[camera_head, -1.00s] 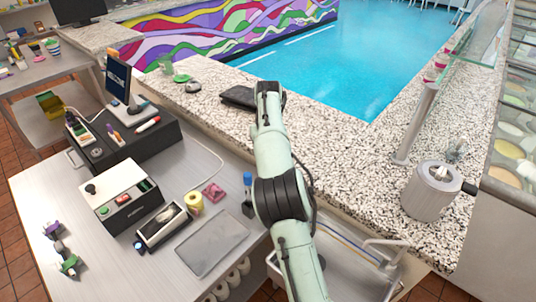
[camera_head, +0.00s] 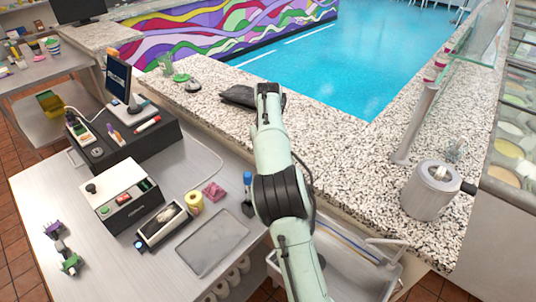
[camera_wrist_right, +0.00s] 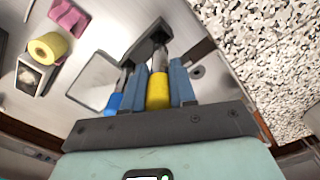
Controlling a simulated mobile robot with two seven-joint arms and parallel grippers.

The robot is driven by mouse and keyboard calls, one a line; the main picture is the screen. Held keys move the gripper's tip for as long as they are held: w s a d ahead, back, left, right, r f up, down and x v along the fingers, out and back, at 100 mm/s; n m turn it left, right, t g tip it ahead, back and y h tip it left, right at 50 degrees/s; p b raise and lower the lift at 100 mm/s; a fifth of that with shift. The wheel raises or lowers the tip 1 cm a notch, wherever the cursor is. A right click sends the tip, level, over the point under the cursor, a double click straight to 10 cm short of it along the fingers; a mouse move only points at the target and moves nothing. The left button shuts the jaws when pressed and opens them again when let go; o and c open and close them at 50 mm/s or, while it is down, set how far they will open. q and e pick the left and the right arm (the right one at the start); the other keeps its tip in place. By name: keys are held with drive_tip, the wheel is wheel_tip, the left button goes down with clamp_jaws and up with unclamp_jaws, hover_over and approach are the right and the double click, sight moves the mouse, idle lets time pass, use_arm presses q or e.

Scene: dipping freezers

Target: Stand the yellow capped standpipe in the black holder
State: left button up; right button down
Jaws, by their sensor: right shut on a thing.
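The yellow capped standpipe (camera_wrist_right: 158,91) is between the fingers of my right gripper (camera_wrist_right: 160,84) in the right wrist view, and the gripper is shut on it. Its metal shaft points away from the camera and overlaps the black holder (camera_wrist_right: 148,46); I cannot tell whether its end is inside. A blue capped standpipe (camera_wrist_right: 113,101) is beside the left finger, its shaft reaching the holder. In the head view the holder (camera_head: 247,209) is on the metal table with the blue cap (camera_head: 247,178) above it. My right arm hides the yellow standpipe and right gripper there. My left gripper is out of view.
A yellow roll (camera_head: 195,202), a pink item (camera_head: 213,192), a grey tray (camera_head: 212,243) and a black-and-white device (camera_head: 122,196) lie left of the holder. The speckled counter (camera_head: 330,140) rises behind it. A metal canister (camera_head: 428,195) stands on the counter at right.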

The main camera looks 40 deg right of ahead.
drive_tip(key=shift+f, duration=2.1)
idle(3.0)
drive_tip(key=c, duration=0.8)
unclamp_jaws()
wheel_tip(320, 180, up, 12)
drive_tip(key=shift+w+d+f, duration=0.1)
drive_tip(key=shift+r, duration=0.8)
